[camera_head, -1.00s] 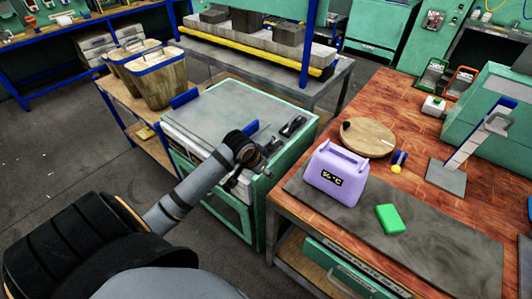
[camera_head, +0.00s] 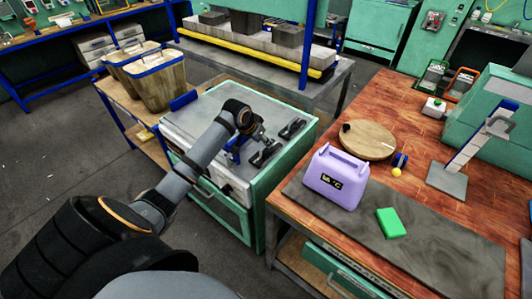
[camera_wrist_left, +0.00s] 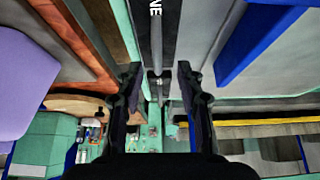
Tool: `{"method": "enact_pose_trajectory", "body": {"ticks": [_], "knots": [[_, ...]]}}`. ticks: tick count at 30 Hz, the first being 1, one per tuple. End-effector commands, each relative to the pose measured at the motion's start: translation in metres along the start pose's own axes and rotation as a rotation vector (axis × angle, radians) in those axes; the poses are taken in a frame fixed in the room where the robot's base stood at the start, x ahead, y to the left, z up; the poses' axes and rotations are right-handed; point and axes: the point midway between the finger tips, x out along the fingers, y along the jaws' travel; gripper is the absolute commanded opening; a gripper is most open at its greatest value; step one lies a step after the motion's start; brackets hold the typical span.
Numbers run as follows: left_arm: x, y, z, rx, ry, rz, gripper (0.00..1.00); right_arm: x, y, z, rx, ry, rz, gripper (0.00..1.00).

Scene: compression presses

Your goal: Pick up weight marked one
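Dark weights (camera_head: 292,129) lie on the grey top of the green cabinet in the head view. In the left wrist view, a dark object with the letters "NE" (camera_wrist_left: 155,35) extends from the top edge down toward the space between my fingers; the rest of its marking is cut off. My left gripper (camera_wrist_left: 157,78) is open, with its fingers apart on either side of that object's line. In the head view my left gripper (camera_head: 265,149) is low over the cabinet's right part, beside the weights. Contact cannot be told. My right gripper is not in view.
The wooden bench (camera_head: 470,215) to the right holds a purple container (camera_head: 336,180), a green block (camera_head: 391,223) and a round wooden board (camera_head: 367,139). Bins (camera_head: 158,80) stand behind the cabinet at left. The cabinet's back left top (camera_head: 205,110) is clear.

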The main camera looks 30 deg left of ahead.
Motion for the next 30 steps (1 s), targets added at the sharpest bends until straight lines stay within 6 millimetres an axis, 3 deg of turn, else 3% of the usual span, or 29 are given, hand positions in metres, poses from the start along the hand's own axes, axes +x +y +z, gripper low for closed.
{"method": "enact_pose_trajectory", "body": {"ticks": [7, 15, 24, 30], "knots": [[0.040, 0.004, 0.003, -0.002, -0.002, 0.002, 0.38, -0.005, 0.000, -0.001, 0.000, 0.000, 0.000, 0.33], [0.046, 0.003, 0.004, 0.000, -0.001, 0.000, 0.38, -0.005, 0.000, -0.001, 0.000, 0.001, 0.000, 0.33], [0.046, 0.003, 0.004, 0.000, -0.002, 0.000, 0.00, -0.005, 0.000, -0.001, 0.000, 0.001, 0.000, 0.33], [0.046, 0.003, 0.004, 0.000, -0.002, 0.000, 0.00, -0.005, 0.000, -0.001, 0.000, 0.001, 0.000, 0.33]]}}
